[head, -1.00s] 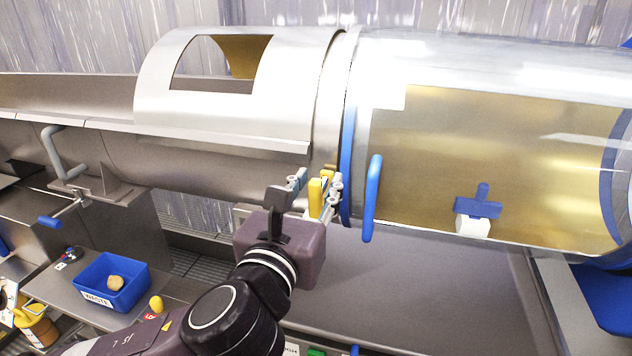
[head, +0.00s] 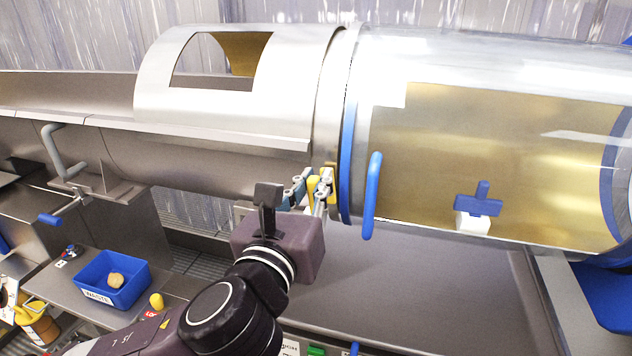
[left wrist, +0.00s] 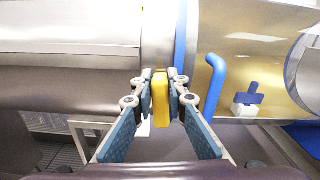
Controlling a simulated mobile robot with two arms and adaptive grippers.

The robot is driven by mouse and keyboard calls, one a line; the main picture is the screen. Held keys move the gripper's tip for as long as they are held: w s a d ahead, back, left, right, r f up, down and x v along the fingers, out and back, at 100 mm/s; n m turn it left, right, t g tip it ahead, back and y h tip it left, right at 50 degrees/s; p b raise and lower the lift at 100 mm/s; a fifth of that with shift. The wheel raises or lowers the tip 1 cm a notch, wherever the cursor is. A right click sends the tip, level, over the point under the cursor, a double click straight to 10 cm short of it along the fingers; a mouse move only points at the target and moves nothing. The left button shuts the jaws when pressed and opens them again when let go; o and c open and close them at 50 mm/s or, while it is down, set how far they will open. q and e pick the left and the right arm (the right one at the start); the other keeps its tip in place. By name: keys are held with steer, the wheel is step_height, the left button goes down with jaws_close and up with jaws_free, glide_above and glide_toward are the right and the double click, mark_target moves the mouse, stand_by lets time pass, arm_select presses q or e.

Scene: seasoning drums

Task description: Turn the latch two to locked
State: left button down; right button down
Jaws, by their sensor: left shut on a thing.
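A yellow latch handle (head: 313,187) sits low on the metal collar (head: 330,100) between the steel drum section and the clear drum section. My left gripper (head: 311,192) has its fingers around it, shut on it. In the left wrist view the yellow handle (left wrist: 160,98) stands upright between the gripper's two fingers (left wrist: 161,92). The fingers hide part of the latch and its mount in the head view. No lock marking is readable. My right gripper is not in view.
A blue bar handle (head: 372,195) stands close to the right of my left gripper. A blue knob on a white block (head: 478,205) is farther right. A blue waste bin (head: 112,280) and a crank (head: 65,205) are at the left. The grey surface below the clear drum is free.

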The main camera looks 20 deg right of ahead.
arm_select(q)
steer(key=n, duration=0.4)
steer(key=shift+w+a+f, duration=0.15)
steer(key=shift+w+a, duration=0.1)
steer(key=shift+a, duration=0.1)
steer(key=shift+w+a+f+n+p, duration=0.1)
steer(key=shift+a+f+n+p, duration=0.2)
steer(key=shift+n, duration=1.8)
steer(key=shift+w+a+f+n+p, duration=0.15)
steer(key=shift+f+n, duration=0.2)
steer(key=shift+n, duration=1.75)
steer(key=shift+w+a+f+n+p, duration=0.1)
steer(key=shift+f+n, duration=0.25)
steer(key=shift+n, duration=1.75)
steer(key=c, duration=1.9)
jaws_free()
steer(key=shift+s, duration=0.1)
